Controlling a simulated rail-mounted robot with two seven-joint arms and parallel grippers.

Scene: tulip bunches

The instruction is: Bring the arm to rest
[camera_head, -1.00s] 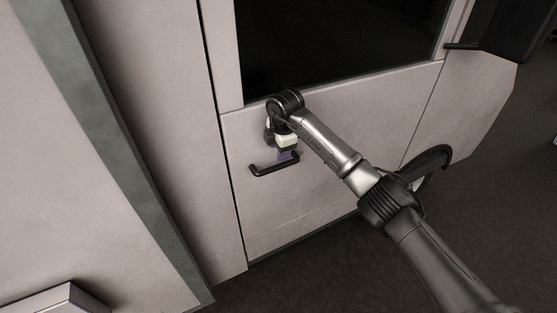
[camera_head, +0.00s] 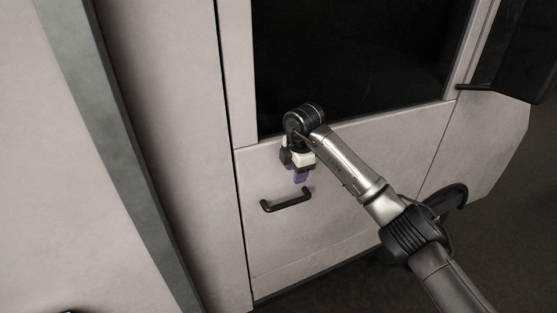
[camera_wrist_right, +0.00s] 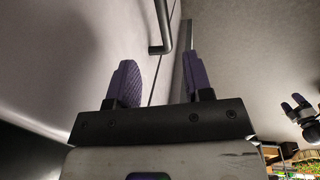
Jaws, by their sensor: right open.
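My right arm reaches in from the lower right in the head view. My right gripper (camera_head: 300,176), with purple fingers, points down just above a black bar handle (camera_head: 287,201) on a pale panel (camera_head: 350,210). In the right wrist view my right gripper (camera_wrist_right: 157,82) has its fingers wide apart with nothing between them. The end of a dark bar (camera_wrist_right: 160,48) shows beyond the fingers, apart from them. Another gripper with purple tips, apparently my left one (camera_wrist_right: 297,106), is small at the right edge of that view; its opening is unclear.
A large dark window (camera_head: 350,60) lies above the handle panel. A grey-green vertical strip (camera_head: 115,150) runs down the left. A black box-like part (camera_head: 510,45) juts out at the upper right. Dark floor (camera_head: 510,240) is clear at the lower right.

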